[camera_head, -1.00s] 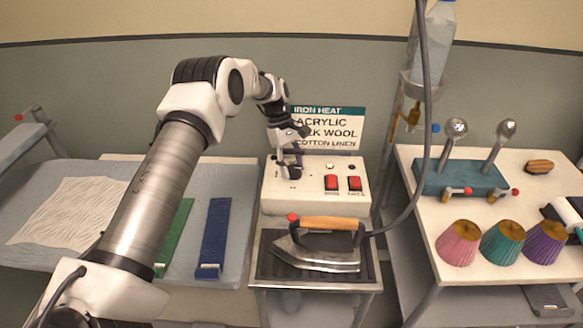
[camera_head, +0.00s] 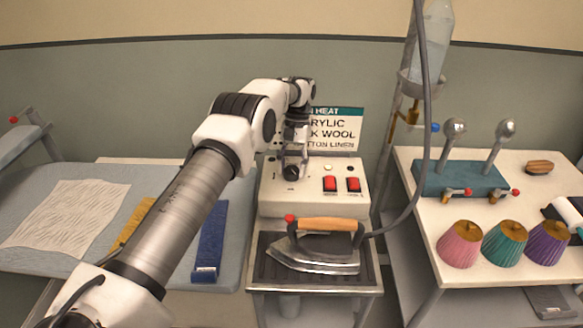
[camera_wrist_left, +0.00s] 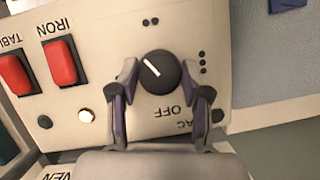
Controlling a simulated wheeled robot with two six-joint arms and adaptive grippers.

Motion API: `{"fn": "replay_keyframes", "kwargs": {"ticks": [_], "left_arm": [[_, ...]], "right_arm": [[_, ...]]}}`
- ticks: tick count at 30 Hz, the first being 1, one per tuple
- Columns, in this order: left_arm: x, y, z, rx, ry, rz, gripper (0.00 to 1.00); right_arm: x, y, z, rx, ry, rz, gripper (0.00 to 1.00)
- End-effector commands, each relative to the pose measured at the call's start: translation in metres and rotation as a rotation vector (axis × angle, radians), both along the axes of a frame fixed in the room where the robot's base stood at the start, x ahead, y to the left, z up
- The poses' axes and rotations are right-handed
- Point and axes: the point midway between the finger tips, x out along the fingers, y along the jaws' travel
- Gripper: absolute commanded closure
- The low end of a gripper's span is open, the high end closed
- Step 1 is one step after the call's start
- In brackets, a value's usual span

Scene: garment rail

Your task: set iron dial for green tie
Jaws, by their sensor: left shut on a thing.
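The black iron dial (camera_head: 291,173) is on the white control box (camera_head: 310,206), and it fills the middle of the left wrist view (camera_wrist_left: 160,72). Its white mark points up-left there, away from the OFF label (camera_wrist_left: 172,112). My left gripper (camera_head: 292,163) is at the dial, its fingertips (camera_wrist_left: 161,86) on either side of it, shut on it. The sign (camera_head: 338,128) behind lists fabrics and is partly covered by my arm. The green tie is hidden behind my arm; a blue tie (camera_head: 210,240) and a yellow tie (camera_head: 134,220) show. My right gripper is not in view.
Two red switches (camera_head: 341,184) sit right of the dial; a small lamp (camera_wrist_left: 86,116) glows beside them. The iron (camera_head: 318,250) rests on its stand below, its cord rising on the right.

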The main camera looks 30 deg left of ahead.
Motion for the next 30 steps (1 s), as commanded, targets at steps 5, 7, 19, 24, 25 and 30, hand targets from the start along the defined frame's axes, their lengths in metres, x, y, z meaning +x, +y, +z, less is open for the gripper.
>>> {"fn": "replay_keyframes", "kwargs": {"ticks": [5,7,19,24,25,30], "left_arm": [[-0.001,-0.002,-0.002,-0.003,0.007,-0.165,0.87],[-0.001,-0.003,-0.002,-0.003,0.007,-0.233,0.87],[-0.001,-0.004,0.000,-0.004,0.006,-0.611,0.87],[-0.001,-0.005,0.000,-0.005,0.003,-0.774,0.87],[-0.002,-0.005,0.000,-0.005,0.005,-0.801,0.87],[-0.002,-0.006,0.001,-0.004,0.002,-0.962,0.87]], "right_arm": [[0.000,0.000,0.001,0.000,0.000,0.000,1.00],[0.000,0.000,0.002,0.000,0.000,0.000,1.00],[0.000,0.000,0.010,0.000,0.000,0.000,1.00],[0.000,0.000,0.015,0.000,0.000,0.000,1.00],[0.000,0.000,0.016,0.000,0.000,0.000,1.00],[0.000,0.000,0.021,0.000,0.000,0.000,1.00]]}}
